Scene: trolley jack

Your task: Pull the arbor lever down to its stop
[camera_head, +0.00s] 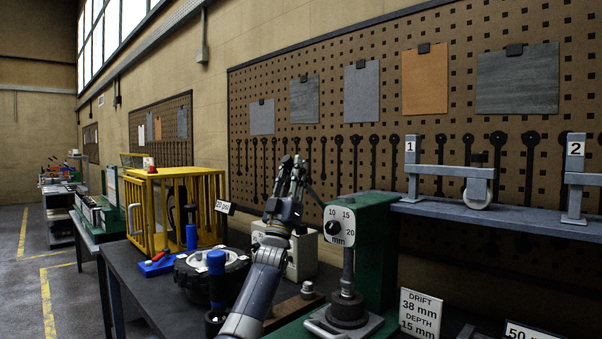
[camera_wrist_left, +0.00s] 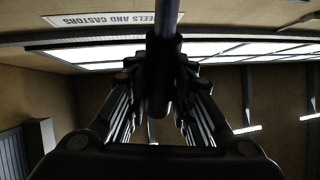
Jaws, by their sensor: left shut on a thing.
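The green arbor press (camera_head: 375,245) stands on the bench right of centre, with a white dial face (camera_head: 339,226) and a dark ram above a grey plate. My left gripper (camera_head: 292,168) is raised to the left of the press head, its fingers pointing up. A thin dark arbor lever (camera_head: 315,196) seems to run from the press head up-left to the fingers. In the left wrist view the lever's dark grip (camera_wrist_left: 158,85) stands between the fingers, and my left gripper (camera_wrist_left: 157,110) is shut on it. The fingers partly hide the grip. My right gripper is out of view.
A yellow cage (camera_head: 175,205), a black round fixture (camera_head: 212,275) with a blue handle and a pale box (camera_head: 300,257) crowd the bench left of the press. A grey shelf (camera_head: 500,215) with numbered stands is at the right. A pegboard (camera_head: 440,115) rises behind.

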